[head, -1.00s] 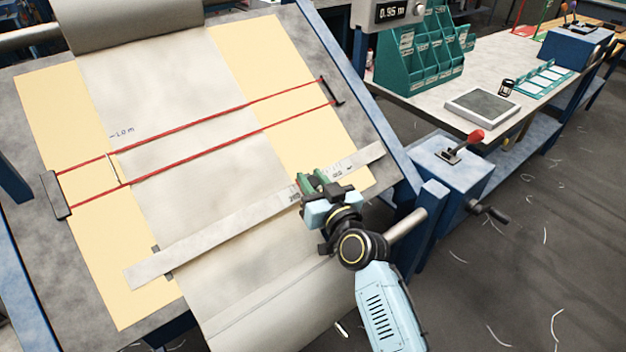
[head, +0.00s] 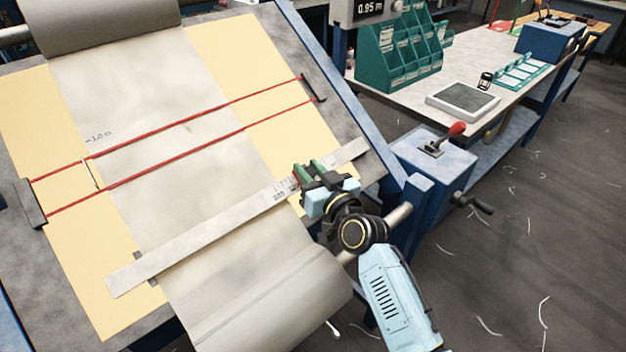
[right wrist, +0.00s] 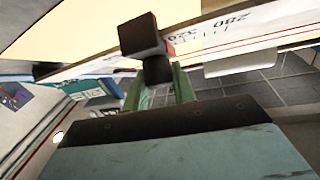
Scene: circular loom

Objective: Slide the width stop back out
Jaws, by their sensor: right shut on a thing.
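The width stop (right wrist: 142,36) is a small dark block on the white ruler bar (head: 190,240). In the right wrist view its dark stem sits between the green fingers of my right gripper (right wrist: 160,92). In the head view my right gripper (head: 312,172) is shut on it at the bar's right part, just right of the grey cloth's (head: 190,130) edge; the fingers mostly hide the stop there. Printed numbers show on the bar (right wrist: 235,30) in the wrist view. A small dark piece (head: 138,255) shows at the bar's left part. My left gripper is not in view.
Two red cords (head: 200,115) cross the slanted board above the bar. A blue box with a red-knobbed lever (head: 457,129) and a crank (head: 475,203) stands right of the board. A bench (head: 410,105) with a green rack (head: 400,55) lies beyond.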

